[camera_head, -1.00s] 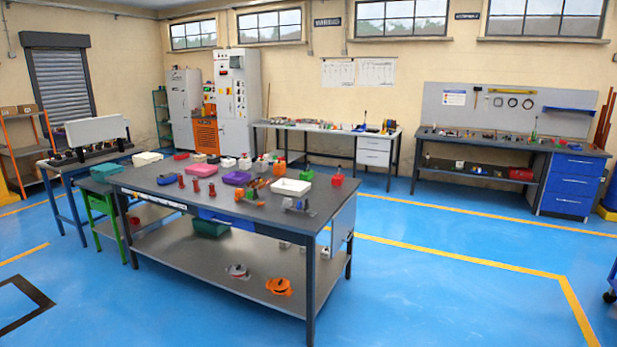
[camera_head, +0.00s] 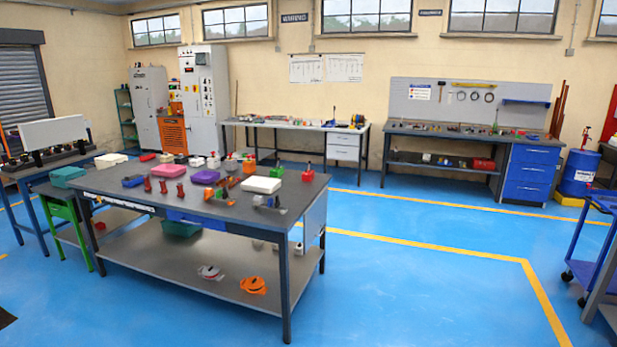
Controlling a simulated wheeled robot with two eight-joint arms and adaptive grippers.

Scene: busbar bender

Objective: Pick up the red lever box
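A small red box with a short lever-like piece on top (camera_head: 308,174) stands near the back right corner of the grey worktable (camera_head: 215,207). It looks like the red lever box, but it is small at this distance. Neither of my grippers is in view.
The blue floor right of the table is clear.

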